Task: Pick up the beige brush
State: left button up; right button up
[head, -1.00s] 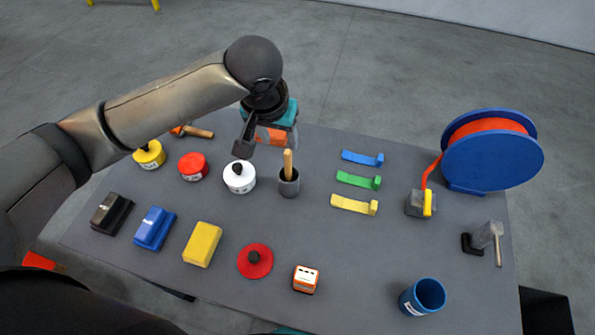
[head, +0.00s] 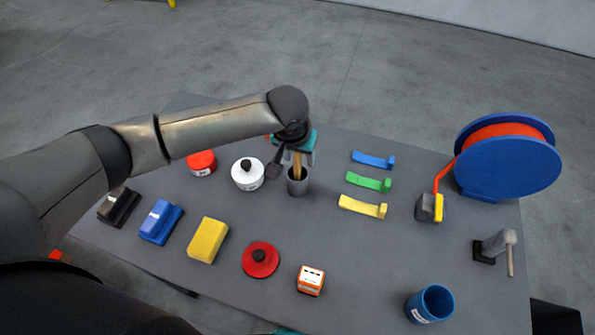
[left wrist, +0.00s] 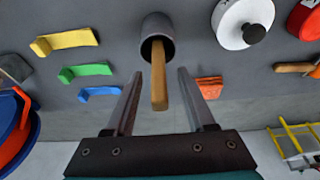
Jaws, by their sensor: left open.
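The beige brush (head: 297,168) stands with its wooden handle up in a dark grey cup (head: 298,187) near the middle of the table. Its lower end is hidden inside the cup. My left gripper (head: 290,162) is at the handle, just above the cup. In the left wrist view the handle (left wrist: 158,82) shows between the two open, spread fingers (left wrist: 159,74), and the cup mouth (left wrist: 157,48) lies beyond the fingertips.
A white lidded pot (head: 247,174) stands just left of the cup. Blue, green and yellow (head: 362,207) pieces lie to its right. A blue spool (head: 508,165) with orange cord stands at the far right. A red lid (head: 261,260) and an orange box (head: 310,280) lie in front.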

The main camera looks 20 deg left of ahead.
pick_arm(q)
grip_shut()
dwell(0.4)
